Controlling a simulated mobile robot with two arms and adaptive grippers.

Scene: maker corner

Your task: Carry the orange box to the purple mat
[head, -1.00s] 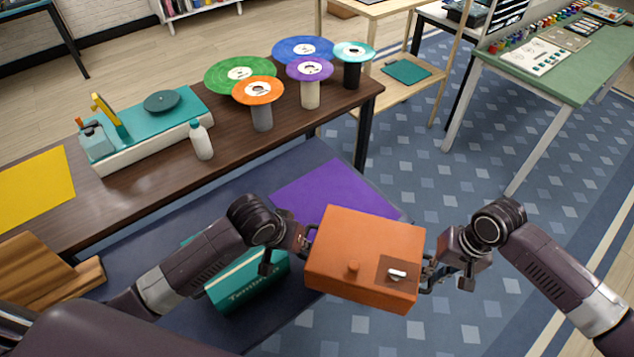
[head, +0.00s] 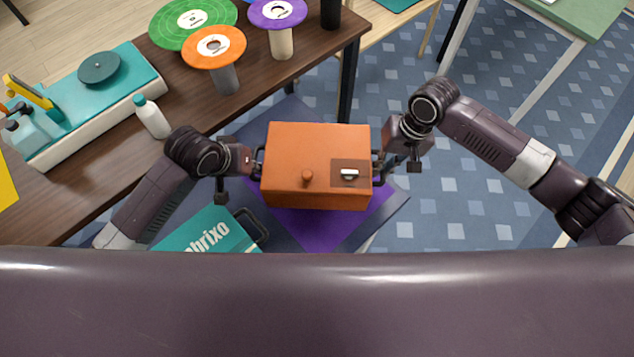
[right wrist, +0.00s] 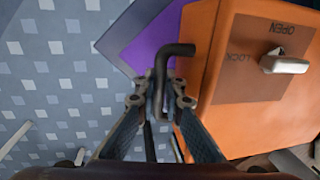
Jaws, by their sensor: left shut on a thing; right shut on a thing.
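The orange box (head: 315,155) is held level between my two grippers, with a knob and a brown patch with a white latch on its top. In the right wrist view the box (right wrist: 230,110) fills the right side, its patch marked OPEN and LOCK. My left gripper (head: 254,163) is shut on the handle at the box's left side. My right gripper (head: 381,163) is shut on the handle at the right side; that dark handle shows between its fingers (right wrist: 160,85). The purple mat (head: 318,230) lies below the box, on a dark low surface, and is partly hidden by it.
A teal case (head: 212,232) lies left of the mat. The brown table (head: 185,105) behind holds a white bottle (head: 152,117), a teal-and-white machine (head: 100,100) and disc-topped stands. Blue patterned floor (head: 440,200) is open to the right.

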